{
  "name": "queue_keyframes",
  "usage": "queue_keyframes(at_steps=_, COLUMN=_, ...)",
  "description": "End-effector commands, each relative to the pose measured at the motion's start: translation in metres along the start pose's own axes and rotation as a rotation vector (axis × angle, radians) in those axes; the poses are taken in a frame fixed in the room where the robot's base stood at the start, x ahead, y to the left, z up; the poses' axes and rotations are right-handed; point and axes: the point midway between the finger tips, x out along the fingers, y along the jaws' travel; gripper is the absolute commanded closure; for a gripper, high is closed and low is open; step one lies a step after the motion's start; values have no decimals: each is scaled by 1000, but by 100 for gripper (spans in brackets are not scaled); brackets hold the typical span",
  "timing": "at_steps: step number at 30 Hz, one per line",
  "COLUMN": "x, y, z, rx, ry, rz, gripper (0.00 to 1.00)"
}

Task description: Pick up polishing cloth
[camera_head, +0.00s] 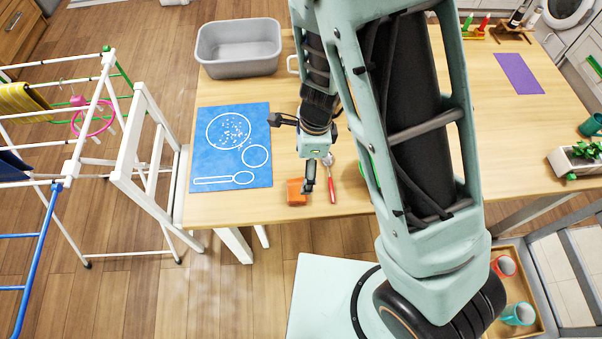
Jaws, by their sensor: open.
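A small orange folded piece (296,192), which looks like the polishing cloth, lies near the front edge of the wooden table. My gripper (308,187) points down at its right side and covers part of it. The jaws are open. Whether the fingers touch the cloth or stand just above it, I cannot tell. A spoon with a red handle (333,190) lies just right of my gripper.
A blue mat with white outlines (260,178) lies to the left, with a grey basin (240,70) behind it. A purple mat (518,73) and a planter (580,160) are at the right. A drying rack (130,160) stands left of the table. My arm hides the table's middle.

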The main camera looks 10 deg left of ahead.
Motion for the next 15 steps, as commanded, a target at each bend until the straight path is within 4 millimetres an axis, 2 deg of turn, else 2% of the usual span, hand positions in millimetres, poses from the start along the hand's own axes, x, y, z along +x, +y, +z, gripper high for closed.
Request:
queue_keyframes(at_steps=6, x=38, y=1, z=-1, rx=2, ry=1, rz=4, gripper=18)
queue_keyframes(at_steps=15, x=64, y=2, z=1, rx=2, ry=0, rz=3, gripper=18)
